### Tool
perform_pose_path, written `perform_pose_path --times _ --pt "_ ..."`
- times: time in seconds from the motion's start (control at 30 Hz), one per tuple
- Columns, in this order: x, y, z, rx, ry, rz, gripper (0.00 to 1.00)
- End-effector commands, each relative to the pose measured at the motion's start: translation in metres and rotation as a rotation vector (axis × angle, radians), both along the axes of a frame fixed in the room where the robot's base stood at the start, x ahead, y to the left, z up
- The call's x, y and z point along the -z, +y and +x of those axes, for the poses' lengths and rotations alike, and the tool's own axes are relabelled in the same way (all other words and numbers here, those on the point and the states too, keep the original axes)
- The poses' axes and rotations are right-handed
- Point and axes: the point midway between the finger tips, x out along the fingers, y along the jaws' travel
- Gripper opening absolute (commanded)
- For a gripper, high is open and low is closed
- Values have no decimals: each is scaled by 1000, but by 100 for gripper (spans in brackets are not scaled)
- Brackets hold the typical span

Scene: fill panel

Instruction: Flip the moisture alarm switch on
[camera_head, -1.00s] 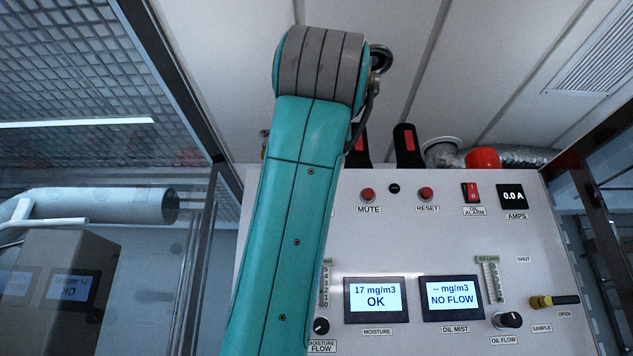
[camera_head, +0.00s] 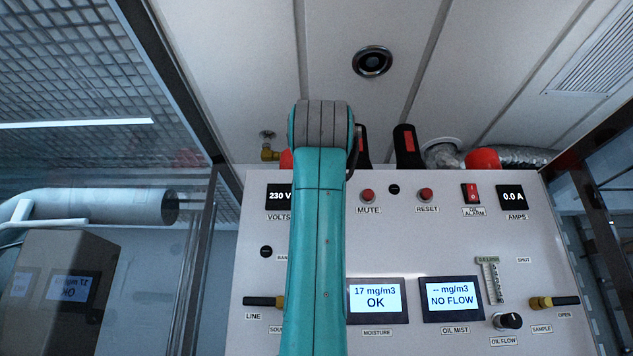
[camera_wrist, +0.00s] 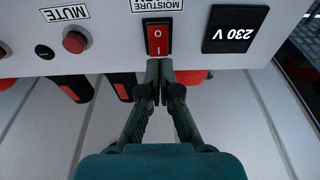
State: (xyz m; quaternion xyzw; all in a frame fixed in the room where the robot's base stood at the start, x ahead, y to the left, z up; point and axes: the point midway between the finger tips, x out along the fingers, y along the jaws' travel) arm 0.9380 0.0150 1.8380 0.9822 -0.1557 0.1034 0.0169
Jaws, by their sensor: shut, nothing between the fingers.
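The moisture alarm switch (camera_wrist: 158,40) is a red rocker marked O and I, set in the white panel under a MOISTURE label, upside down in the wrist view. It sits between the MUTE button and the 230 V display. My gripper (camera_wrist: 166,66) is shut and empty, its fingertips just at the I end of the switch. I cannot tell whether they touch it. In the head view my teal arm (camera_head: 317,240) hides the switch and the gripper.
The red MUTE button (camera_wrist: 75,41) and the volts display (camera_wrist: 235,29) flank the switch. The RESET button (camera_head: 425,195), oil alarm switch (camera_head: 471,194) and amps display (camera_head: 513,197) lie further right. Black-and-red handles (camera_head: 406,147) rise behind the panel's top edge.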

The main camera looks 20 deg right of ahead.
Motion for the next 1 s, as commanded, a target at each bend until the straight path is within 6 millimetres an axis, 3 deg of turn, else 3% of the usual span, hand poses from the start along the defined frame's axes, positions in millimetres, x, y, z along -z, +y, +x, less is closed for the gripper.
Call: perform_pose_path --times 0.3,1.0 --pt "-6 -8 25 -1 0 0 0" --pt "-9 -10 31 0 1 0 0"
